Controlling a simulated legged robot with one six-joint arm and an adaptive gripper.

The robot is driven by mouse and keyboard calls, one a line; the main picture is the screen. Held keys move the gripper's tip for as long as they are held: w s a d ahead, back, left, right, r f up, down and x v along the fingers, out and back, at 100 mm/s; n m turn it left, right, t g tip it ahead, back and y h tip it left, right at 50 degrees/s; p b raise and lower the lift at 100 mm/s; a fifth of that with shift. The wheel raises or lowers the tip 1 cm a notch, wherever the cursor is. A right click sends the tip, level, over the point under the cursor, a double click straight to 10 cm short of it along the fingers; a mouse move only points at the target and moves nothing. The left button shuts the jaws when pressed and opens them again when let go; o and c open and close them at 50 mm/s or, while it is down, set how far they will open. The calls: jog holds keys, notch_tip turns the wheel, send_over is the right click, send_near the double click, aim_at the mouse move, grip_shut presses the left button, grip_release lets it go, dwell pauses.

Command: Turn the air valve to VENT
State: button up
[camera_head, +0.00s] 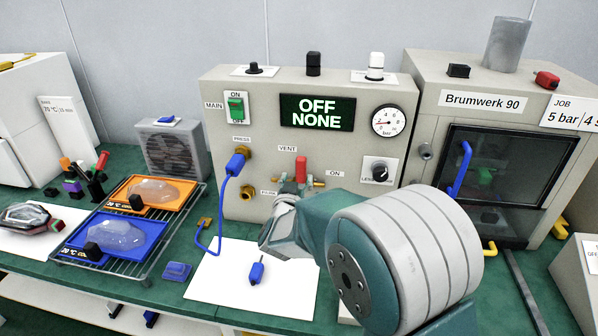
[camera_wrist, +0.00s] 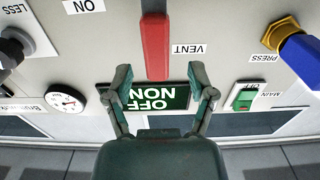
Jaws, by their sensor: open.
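The air valve's red handle (camera_head: 301,168) stands upright on the front of the beige control panel (camera_head: 222,160). The VENT label (camera_head: 287,148) is at its upper left, and the ON label (camera_head: 335,173) is to its right. In the wrist view, which is upside down, the red handle (camera_wrist: 155,45) hangs at top centre beside the VENT label (camera_wrist: 189,49). My gripper (camera_wrist: 165,85) is open, its two fingers spread to either side of the handle's line. I see no contact.
The display (camera_head: 318,113) reads OFF NONE, and a gauge (camera_head: 388,121) sits right of it. A blue plug (camera_head: 236,163) with a hose is left of the valve. A black knob (camera_head: 380,172) is to its right. The Brumwerk 90 chamber (camera_head: 500,135) stands farther right.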

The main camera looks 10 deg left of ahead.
jog(key=s, duration=0.7)
jog(key=shift+s+a, duration=0.2)
jog(key=s+d+r+n+g+y, duration=0.2)
jog(key=s+d+r+g+y, duration=0.3)
jog(key=d, duration=0.6)
jog(key=s+d+m+g+h, duration=0.1)
jog(key=s+d+g+h, duration=0.1)
jog(key=s+d, duration=0.5)
jog(key=s+d+f+g+h, duration=0.1)
jog(key=s+d+g, duration=0.4)
jog(key=s, duration=1)
jog(key=shift+s+d+f+m+h, duration=0.35)
jog(key=shift+d+h, duration=0.35)
jog(key=shift+d, duration=0.4)
jog(key=shift+w, duration=0.15)
